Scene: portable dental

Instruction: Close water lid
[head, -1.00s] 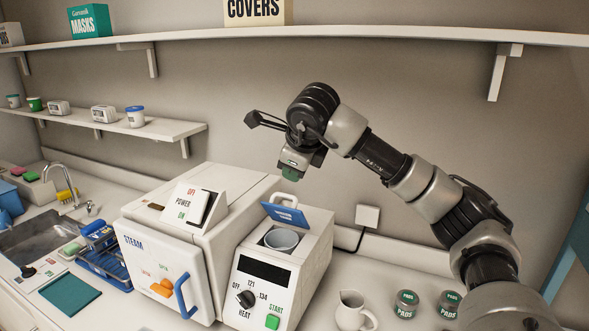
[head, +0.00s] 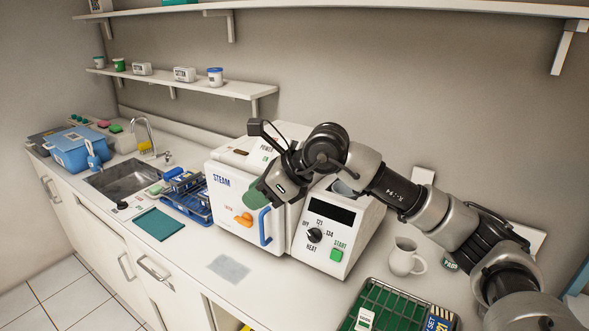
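The white unit with the dark display (head: 338,222) stands on the counter, with its HEAT dial and green START button facing front. A small part of its water opening (head: 343,188) shows on top beside my arm. The blue water lid is hidden behind my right arm, so I cannot tell its position. My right gripper (head: 262,193) is in front of the upper STEAM door as seen here, with a green part at its end. Its fingers are not clear enough to tell open from shut, and no held object is distinct. My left gripper is out of view.
The STEAM box (head: 235,225) with blue handle adjoins the unit on the left. A white jug (head: 404,257) stands to the right. A green rack (head: 385,308) lies in front. The sink (head: 122,180) and blue rack (head: 190,203) are left. Counter near the grey sheet (head: 229,268) is clear.

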